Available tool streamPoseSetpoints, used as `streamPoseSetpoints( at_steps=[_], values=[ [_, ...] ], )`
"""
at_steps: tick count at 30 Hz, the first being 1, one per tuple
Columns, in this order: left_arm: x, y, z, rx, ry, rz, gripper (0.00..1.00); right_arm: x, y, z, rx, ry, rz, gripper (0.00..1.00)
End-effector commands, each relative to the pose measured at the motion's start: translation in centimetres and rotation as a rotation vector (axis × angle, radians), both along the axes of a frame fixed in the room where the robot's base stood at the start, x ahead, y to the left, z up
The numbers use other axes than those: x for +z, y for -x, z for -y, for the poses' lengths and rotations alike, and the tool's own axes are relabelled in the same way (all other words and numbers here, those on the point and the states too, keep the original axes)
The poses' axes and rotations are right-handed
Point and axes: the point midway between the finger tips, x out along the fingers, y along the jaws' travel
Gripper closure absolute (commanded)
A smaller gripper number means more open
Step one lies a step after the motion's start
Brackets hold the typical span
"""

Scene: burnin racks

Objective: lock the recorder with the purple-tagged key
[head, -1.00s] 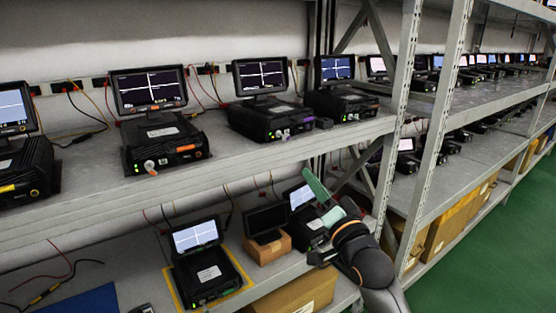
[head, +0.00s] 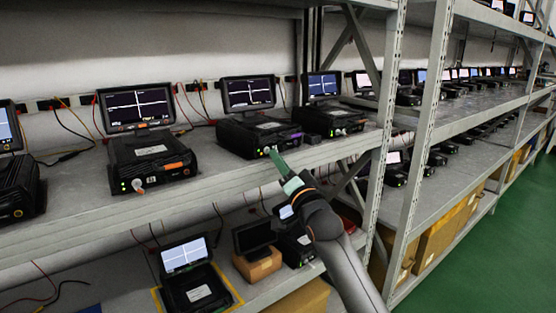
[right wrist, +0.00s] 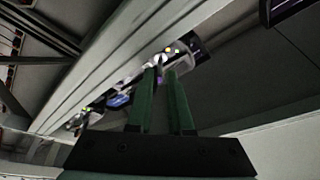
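The recorder with the purple label (head: 262,136) stands on the upper shelf, its small screen showing a white trace. Its key (head: 267,150) is at the front left of its face. My right gripper (head: 277,161) has green fingers and reaches up to this key from below and in front. In the right wrist view, the two green fingers (right wrist: 164,78) are apart, with a gap between them. A pale knob and a small purple tag (right wrist: 160,72) show at their tips; contact cannot be told. My left gripper is not in view.
A recorder with an orange label (head: 152,160) stands to the left, and another recorder (head: 330,118) close on the right. A rack post (head: 385,130) stands right of my arm.

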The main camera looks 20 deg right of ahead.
Motion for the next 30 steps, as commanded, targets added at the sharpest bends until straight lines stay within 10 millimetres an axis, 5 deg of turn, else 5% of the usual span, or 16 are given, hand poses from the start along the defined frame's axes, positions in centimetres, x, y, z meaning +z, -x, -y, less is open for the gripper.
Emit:
streamPoseSetpoints(
  at_steps=[13, 18, 30],
  values=[
    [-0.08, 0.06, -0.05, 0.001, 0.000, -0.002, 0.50, 0.22, -0.75, -0.14, 0.000, 0.001, 0.000, 0.81],
    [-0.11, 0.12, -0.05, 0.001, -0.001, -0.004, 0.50, 0.21, -0.74, -0.13, 0.000, 0.001, 0.000, 1.00],
    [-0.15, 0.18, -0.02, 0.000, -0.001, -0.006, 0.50, 0.21, -0.72, -0.13, 0.000, 0.001, 0.000, 1.00]
  ],
)
